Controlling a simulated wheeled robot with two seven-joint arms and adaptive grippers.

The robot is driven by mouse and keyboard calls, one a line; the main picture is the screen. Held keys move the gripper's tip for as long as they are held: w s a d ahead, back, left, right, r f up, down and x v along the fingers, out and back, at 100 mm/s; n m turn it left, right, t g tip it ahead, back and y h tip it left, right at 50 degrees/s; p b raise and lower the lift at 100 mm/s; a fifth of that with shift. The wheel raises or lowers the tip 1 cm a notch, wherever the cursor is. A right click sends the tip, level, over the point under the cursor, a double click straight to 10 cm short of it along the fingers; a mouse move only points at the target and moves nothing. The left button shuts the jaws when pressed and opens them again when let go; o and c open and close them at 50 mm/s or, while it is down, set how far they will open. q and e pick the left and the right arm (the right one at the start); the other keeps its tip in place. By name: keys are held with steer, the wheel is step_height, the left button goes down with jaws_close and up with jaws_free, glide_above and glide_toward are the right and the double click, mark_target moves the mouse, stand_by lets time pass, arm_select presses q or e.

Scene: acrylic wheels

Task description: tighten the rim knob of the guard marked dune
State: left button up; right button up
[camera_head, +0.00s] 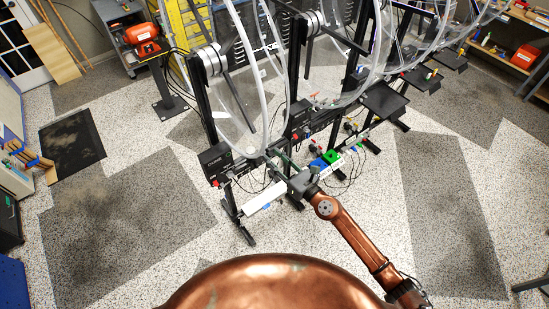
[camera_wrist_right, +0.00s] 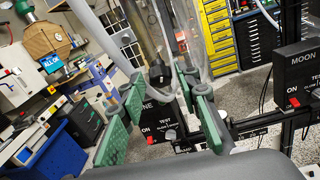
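The nearest clear acrylic wheel guard (camera_head: 287,75) stands upright at the centre of the head view. A black control box (camera_head: 215,158) is beside its lower left edge. In the right wrist view, the box behind my fingers (camera_wrist_right: 155,118) shows only the letters "NE"; the rest of its label is hidden. A dark knob (camera_wrist_right: 160,76) shows at the guard's rim, between and beyond my green fingers. My right gripper (camera_wrist_right: 163,88) is open, its fingers apart on either side of the knob; I see no clear contact. It also shows in the head view (camera_head: 278,161) at the wheel's bottom edge.
A box marked MOON (camera_wrist_right: 298,72) stands at the right of the wrist view. More clear wheels on black stands run toward the back right. A black platform (camera_head: 385,101) and cables lie near the stands. The floor at left and right front is clear.

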jaws_close()
steer(key=shift+w+d+f+m+g+y+b, duration=0.15)
steer(key=shift+m+g+y+b, duration=1.1)
steer(key=shift+b, duration=2.45)
steer(key=shift+w+f+m+g+y+b, duration=0.2)
steer(key=shift+m+g+y+b, duration=0.5)
steer(key=shift+y+b, duration=2)
steer(key=shift+w+d+f+m+g+y+b, duration=0.15)
steer(key=shift+m+g+y+b, duration=0.75)
steer(key=shift+b, duration=3.75)
steer(key=shift+m+h, duration=0.35)
